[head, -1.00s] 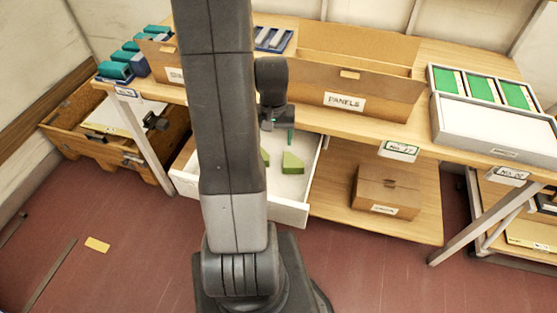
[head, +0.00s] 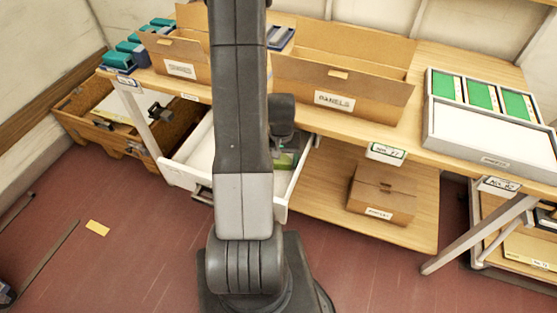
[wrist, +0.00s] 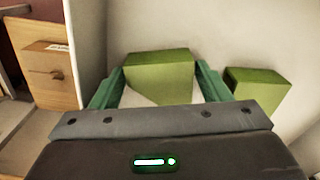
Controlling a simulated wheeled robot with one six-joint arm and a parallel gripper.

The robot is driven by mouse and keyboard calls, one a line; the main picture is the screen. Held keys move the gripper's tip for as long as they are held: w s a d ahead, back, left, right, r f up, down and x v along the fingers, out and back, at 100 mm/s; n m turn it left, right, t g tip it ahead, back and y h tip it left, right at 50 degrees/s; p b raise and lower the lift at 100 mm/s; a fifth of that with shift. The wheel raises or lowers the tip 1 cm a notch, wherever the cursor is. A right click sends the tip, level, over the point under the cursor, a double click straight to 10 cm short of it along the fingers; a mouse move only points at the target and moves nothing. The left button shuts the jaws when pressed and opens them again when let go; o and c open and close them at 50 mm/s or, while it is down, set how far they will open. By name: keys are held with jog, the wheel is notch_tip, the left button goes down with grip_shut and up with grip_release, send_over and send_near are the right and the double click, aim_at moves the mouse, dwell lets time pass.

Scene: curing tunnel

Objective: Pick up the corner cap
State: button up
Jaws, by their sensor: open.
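In the wrist view my gripper (wrist: 160,70) is open, with one green finger on each side of this cap. I cannot tell whether the fingers touch it. A second green block (wrist: 255,90) lies just to the right, outside the right finger. In the head view my gripper (head: 285,155) is low inside the drawer, and my arm hides much of the drawer.
The drawer's pale walls rise close around my gripper. Above is the wooden bench with the PANELS box (head: 340,98) and a white tray with green panels (head: 485,130). A closed cardboard box (head: 382,193) sits on the lower shelf to the right.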

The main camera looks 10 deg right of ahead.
jog(key=shift+f, duration=0.1)
jog(key=c, duration=0.7)
